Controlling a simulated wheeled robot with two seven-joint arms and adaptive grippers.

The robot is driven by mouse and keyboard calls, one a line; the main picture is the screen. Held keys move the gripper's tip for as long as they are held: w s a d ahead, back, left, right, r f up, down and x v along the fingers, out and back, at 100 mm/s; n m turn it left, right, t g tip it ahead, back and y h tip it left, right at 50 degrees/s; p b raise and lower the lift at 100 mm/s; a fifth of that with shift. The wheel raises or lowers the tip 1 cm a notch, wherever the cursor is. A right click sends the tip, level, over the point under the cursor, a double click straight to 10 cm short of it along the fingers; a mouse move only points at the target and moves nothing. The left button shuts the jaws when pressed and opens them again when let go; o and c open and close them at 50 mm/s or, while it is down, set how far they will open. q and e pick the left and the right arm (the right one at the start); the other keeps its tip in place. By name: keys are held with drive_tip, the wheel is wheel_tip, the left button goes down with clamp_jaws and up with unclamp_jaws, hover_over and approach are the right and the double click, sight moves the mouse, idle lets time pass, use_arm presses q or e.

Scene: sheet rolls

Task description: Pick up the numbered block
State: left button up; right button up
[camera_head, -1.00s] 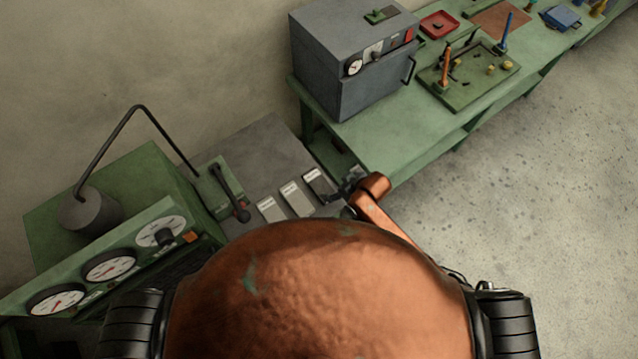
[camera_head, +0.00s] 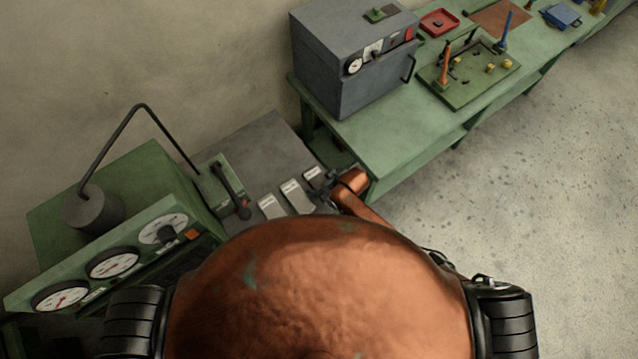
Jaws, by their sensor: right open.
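Three grey blocks with white labels lie in a row on a dark grey surface: a left one (camera_head: 270,207), a middle one (camera_head: 297,197) and a right one (camera_head: 313,174). The labels are too small to read, so I cannot tell which block is the numbered one. My right gripper (camera_head: 328,184) is small and dark at the end of my orange arm. It is open at the right block and covers part of it; I cannot tell whether they touch. My left gripper is out of view.
A green table (camera_head: 375,135) behind carries a grey machine box (camera_head: 350,90) and a green board (camera_head: 470,85) with pegs. A green gauge console (camera_head: 110,262) stands at left. A lever unit (camera_head: 222,185) is beside the blocks. My rounded body hides the lower middle.

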drive_tip(key=shift+c, duration=0.3)
drive_tip(key=c, duration=1.6)
drive_tip(key=shift+r, duration=0.15)
drive_tip(key=shift+c, duration=1.1)
